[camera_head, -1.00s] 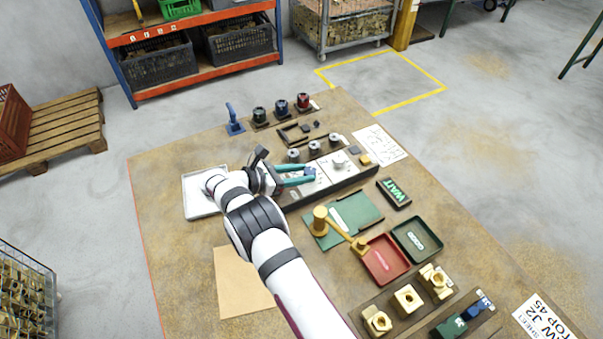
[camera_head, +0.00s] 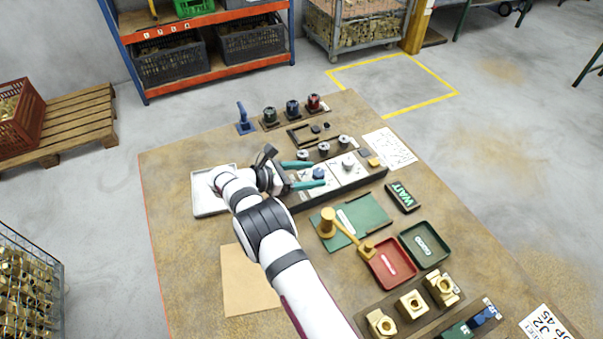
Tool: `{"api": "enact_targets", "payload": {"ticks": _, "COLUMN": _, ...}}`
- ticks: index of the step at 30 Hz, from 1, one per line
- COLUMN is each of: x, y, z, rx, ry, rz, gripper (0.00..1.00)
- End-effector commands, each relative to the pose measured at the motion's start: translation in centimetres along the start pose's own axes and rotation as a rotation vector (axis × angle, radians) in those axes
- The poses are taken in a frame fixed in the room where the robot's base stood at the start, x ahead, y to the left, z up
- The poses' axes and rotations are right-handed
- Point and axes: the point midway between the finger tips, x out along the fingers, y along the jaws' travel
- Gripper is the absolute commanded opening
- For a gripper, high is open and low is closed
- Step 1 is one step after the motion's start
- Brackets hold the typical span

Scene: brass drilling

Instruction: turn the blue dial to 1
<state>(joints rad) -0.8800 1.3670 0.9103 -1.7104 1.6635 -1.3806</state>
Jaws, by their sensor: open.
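The blue dial (camera_head: 318,173) sits on a white plate of the long dark panel (camera_head: 375,178) in the middle of the bench. My gripper (camera_head: 312,174) is open, with its two teal fingers reaching right, one on the far side and one on the near side of the blue dial. I cannot tell whether either finger touches it. A pale grey dial (camera_head: 348,162) sits on the white plate to the right. The dial markings are too small to read.
Several round grey pieces (camera_head: 323,149) stand in a row just behind the panel. A green mat (camera_head: 362,222) with a brass mallet (camera_head: 328,222), a WAIT sign (camera_head: 402,196), a red tray (camera_head: 392,277) and a green tray (camera_head: 424,256) lie in front and right. A white tray (camera_head: 203,207) lies left.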

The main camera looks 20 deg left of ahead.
Motion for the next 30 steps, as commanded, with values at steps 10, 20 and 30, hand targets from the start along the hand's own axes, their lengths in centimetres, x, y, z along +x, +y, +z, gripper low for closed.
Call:
{"api": "enact_targets", "payload": {"ticks": 10, "x": -8.4, "y": 0.1, "z": 0.0, "rx": 0.002, "ry": 0.001, "rz": 0.006, "gripper": 0.70}}
{"api": "enact_targets", "payload": {"ticks": 20, "x": -15.2, "y": 0.0, "z": 0.0, "rx": 0.002, "ry": 0.000, "rz": 0.001, "gripper": 0.70}}
{"api": "enact_targets", "payload": {"ticks": 30, "x": -15.6, "y": 0.0, "z": 0.0, "rx": 0.001, "ry": 0.000, "rz": -0.001, "gripper": 0.70}}
